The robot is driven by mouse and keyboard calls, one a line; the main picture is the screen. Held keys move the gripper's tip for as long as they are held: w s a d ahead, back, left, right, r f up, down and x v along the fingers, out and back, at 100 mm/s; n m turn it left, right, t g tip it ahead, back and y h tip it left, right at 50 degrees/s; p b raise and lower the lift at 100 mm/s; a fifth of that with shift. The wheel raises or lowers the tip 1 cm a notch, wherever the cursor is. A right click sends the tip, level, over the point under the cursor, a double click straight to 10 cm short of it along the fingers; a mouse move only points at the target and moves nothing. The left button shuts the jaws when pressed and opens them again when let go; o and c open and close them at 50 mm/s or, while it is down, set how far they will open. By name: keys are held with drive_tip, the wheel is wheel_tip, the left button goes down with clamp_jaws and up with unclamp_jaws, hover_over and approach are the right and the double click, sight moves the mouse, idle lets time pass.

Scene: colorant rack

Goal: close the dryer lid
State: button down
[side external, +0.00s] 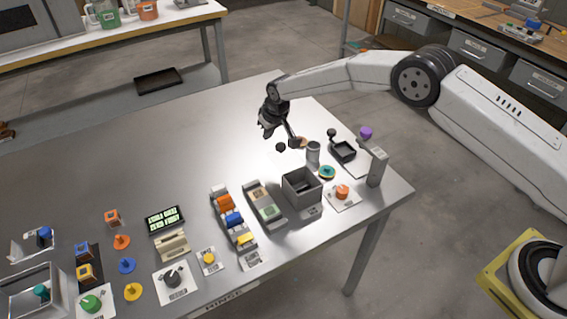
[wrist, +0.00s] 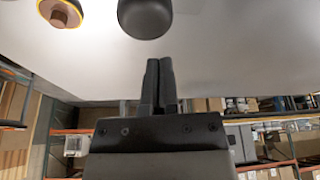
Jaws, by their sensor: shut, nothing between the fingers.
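No part in view is plainly marked as the dryer or its lid. A grey open-topped box (side external: 302,188) stands at the right of the table, and a shallow dark square tray (side external: 343,151) lies behind it. My gripper (side external: 297,143) is above the table behind the grey box, with its fingers shut and empty. A black ball-shaped knob (side external: 280,147) is just left of the fingers. A dark rounded knob shows just beyond the fingertips in the wrist view (wrist: 145,17); its mounting is hidden. The shut fingers also show there (wrist: 158,62).
A grey post (side external: 377,167) and an orange knob (side external: 342,191) are near the right edge. Coloured blocks and knobs fill the front left. The table's back left is clear.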

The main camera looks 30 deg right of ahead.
sight(289, 167)
drive_tip(key=shift+s+d, duration=0.15)
drive_tip(key=shift+s, duration=0.55)
drive_tip(key=shift+s+d, duration=0.1)
drive_tip(key=shift+s, duration=0.6)
drive_tip(key=shift+s, duration=0.15)
drive_tip(key=shift+s, duration=4.6)
drive_tip(key=shift+f, duration=0.15)
